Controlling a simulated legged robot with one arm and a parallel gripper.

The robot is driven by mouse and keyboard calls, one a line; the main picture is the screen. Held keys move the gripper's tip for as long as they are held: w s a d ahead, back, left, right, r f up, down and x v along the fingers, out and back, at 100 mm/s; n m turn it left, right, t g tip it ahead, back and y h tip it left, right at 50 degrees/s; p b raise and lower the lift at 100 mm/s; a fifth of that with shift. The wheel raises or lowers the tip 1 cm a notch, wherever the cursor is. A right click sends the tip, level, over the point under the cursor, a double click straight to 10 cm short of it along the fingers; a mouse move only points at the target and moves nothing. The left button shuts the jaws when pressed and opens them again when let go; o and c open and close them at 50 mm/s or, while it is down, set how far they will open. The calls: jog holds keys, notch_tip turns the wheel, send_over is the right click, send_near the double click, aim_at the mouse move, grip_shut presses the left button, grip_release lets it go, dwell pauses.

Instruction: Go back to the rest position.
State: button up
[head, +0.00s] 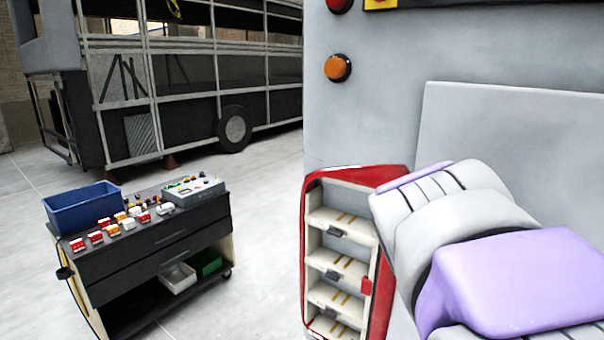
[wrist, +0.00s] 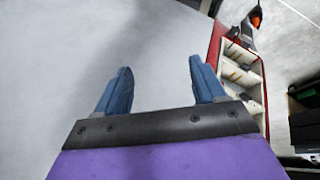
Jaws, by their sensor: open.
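My gripper (wrist: 162,90) shows in the wrist view with its two blue fingers spread apart and nothing between them. Behind the fingers is a plain pale grey surface, which looks like the coach panel (head: 450,45). In the head view my grey and purple arm fills the lower right, and the fingers cannot be made out there. A red-framed opening with several pale shelves (head: 340,245) is just left of my arm; it also shows right of the fingers in the wrist view (wrist: 240,75).
A dark tool cart (head: 150,250) stands on the left, bearing a blue bin (head: 82,208), several red, white and yellow parts, and a grey box with buttons (head: 194,190). A stripped coach frame (head: 180,80) stands behind. The floor between cart and panel is clear. An orange lamp (head: 338,68) protrudes from the panel.

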jog(key=s+a+f+g+y+b, duration=0.2)
jog(key=s+a+f, duration=0.2)
jog(key=s+f, duration=0.7)
jog(key=s+a+f+n+g+y+b, duration=0.1)
jog(key=s+a+f+g+y+b, duration=0.1)
jog(key=s+f, duration=0.9)
jog(key=shift+a+f+y+b, duration=0.2)
jog(key=shift+a+y+b, duration=0.3)
jog(key=shift+a, duration=0.65)
jog(key=shift+w, duration=0.1)
